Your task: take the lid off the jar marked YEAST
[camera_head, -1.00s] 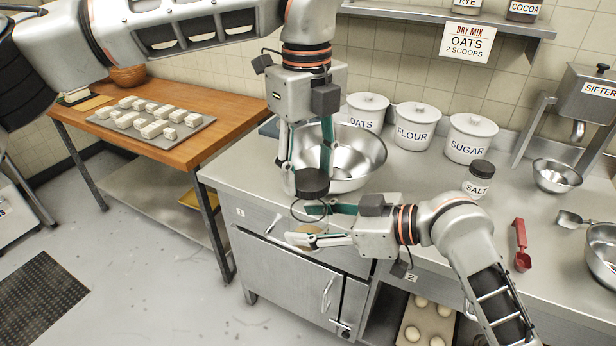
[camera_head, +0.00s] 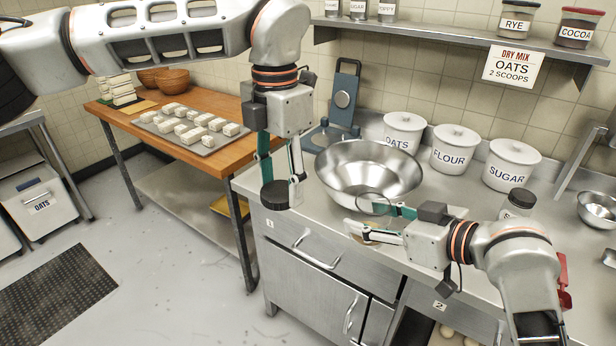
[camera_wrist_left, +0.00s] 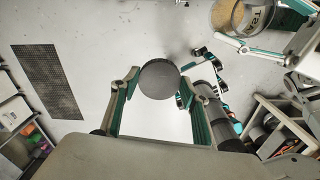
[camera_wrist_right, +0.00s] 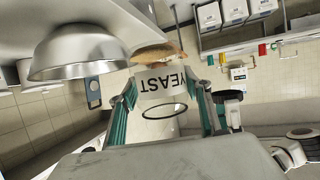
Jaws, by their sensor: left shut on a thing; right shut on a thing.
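The black round lid (camera_head: 275,195) is in my left gripper (camera_head: 280,184), which is shut on it, out in front of the counter. The lid also shows as a dark disc in the left wrist view (camera_wrist_left: 158,79). The clear jar (camera_head: 372,204) is held in my right gripper (camera_head: 367,223), to the right of the lid and apart from it. Its YEAST label (camera_wrist_right: 166,80) reads upside down in the right wrist view, where its round mouth (camera_wrist_right: 165,111) is open. Pale brown contents show inside the jar in the left wrist view (camera_wrist_left: 238,18).
A large steel bowl (camera_head: 369,175) stands on the counter just behind the jar. White canisters marked OATS (camera_head: 403,131), FLOUR (camera_head: 454,150) and SUGAR (camera_head: 511,165) line the back. A wooden table (camera_head: 228,150) stands left. Open floor (camera_head: 170,265) lies below the lid.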

